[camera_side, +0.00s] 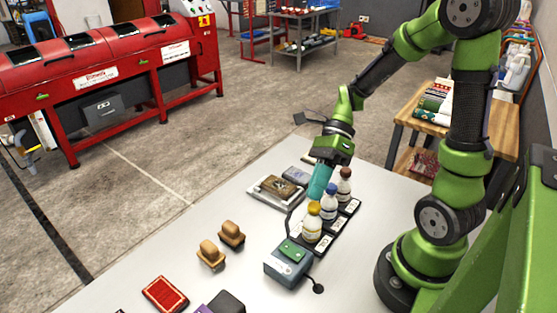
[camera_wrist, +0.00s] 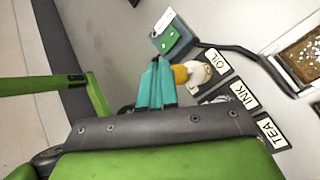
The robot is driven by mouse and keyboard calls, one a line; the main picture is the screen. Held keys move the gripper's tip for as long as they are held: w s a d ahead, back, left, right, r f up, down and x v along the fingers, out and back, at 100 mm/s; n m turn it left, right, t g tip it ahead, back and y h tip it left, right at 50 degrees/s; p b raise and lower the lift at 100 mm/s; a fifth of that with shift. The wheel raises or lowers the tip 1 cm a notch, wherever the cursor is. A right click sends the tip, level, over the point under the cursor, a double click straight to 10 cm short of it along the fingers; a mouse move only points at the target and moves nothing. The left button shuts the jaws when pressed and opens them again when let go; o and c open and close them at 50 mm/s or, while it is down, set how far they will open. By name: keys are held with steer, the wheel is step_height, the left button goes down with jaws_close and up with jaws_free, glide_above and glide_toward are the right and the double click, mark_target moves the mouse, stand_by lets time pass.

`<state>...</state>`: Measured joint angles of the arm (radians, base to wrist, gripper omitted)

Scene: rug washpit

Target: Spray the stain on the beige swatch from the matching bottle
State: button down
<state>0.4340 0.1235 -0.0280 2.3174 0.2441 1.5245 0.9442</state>
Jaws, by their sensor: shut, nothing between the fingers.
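My gripper (camera_side: 320,186), with teal fingers, is shut and empty. It points down just above and beside the bottles; contact cannot be told. The yellow-capped bottle (camera_side: 312,224), blue-capped bottle (camera_side: 330,205) and brown-capped bottle (camera_side: 344,186) stand upright in a row on a dark labelled strip (camera_side: 324,244). In the wrist view the labels read OIL (camera_wrist: 214,70), INK (camera_wrist: 241,96) and TEA (camera_wrist: 269,128). The yellow-capped bottle (camera_wrist: 198,73) stands by OIL; the others are hidden there. A brownish patterned swatch (camera_side: 274,187) lies in a pale tray (camera_side: 262,198); its stain is unclear.
A grey-blue block with a green top (camera_side: 288,262) sits in front of the bottles, with a dark cable nearby. Two tan-handled brushes (camera_side: 220,245) and a red mat (camera_side: 166,295) lie left. A grey-blue piece (camera_side: 298,175) lies behind. The table's left middle is clear.

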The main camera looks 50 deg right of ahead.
steer(key=shift+f, duration=0.1)
steer(key=shift+f, duration=0.35)
steer(key=shift+f, duration=0.35)
stand_by(0.7)
steer(key=shift+r, duration=0.8)
steer(key=shift+r, duration=0.1)
step_height(320, 180, up, 6)
steer(key=shift+f, duration=0.1)
stand_by(0.4)
stand_by(0.5)
